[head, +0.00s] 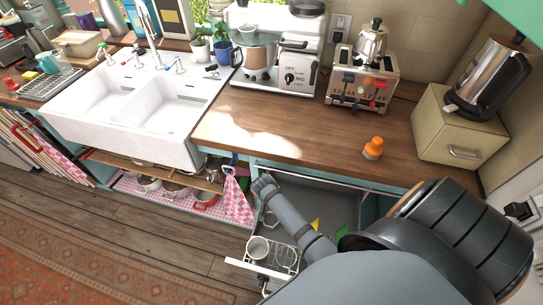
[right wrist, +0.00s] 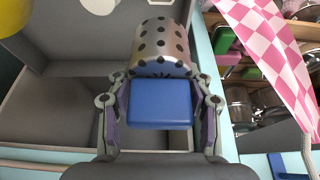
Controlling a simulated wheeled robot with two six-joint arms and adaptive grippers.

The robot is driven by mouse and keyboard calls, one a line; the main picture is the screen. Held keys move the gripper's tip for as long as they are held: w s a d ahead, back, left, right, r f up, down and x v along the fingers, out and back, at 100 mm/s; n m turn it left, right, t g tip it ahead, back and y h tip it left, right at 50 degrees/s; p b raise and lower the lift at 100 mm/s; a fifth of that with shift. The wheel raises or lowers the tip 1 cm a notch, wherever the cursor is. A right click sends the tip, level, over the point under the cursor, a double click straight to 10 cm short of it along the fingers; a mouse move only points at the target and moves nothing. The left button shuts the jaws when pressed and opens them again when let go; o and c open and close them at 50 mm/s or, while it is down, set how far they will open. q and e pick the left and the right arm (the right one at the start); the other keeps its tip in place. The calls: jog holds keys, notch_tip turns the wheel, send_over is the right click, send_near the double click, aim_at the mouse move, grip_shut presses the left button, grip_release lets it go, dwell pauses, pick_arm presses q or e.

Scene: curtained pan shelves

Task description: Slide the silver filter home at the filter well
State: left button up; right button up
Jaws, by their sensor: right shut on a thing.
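In the right wrist view, my right gripper (right wrist: 161,100) is shut on the blue block-shaped grip of the silver filter (right wrist: 163,44). The filter is a shiny cylinder with dark round holes, beyond the blue grip (right wrist: 160,104). Grey walls and a recess (right wrist: 55,112) lie behind and beside it. I cannot tell whether this recess is the filter well, or whether the filter touches anything. In the head view, my right arm reaches down-left to the open grey bay (head: 342,204) under the counter; filter and fingertips cannot be made out there. My left gripper is out of view.
A white rack (head: 285,259) with a cup (head: 258,248) stands at the bay's front. A pink checked curtain (head: 237,196) hangs to its left and shows close by in the wrist view (right wrist: 270,45). The wooden counter (head: 290,140) above is mostly clear, with an orange-topped object (head: 374,147).

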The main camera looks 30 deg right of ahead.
notch_tip(320, 180, down, 8)
jog(key=b, duration=0.5)
jog(key=shift+f+b, duration=0.2)
jog(key=shift+b, duration=0.15)
notch_tip(320, 180, down, 5)
jog(key=b, duration=0.2)
jog(key=shift+r+b, duration=0.1)
jog(key=shift+b, duration=0.25)
jog(key=shift+r, duration=0.15)
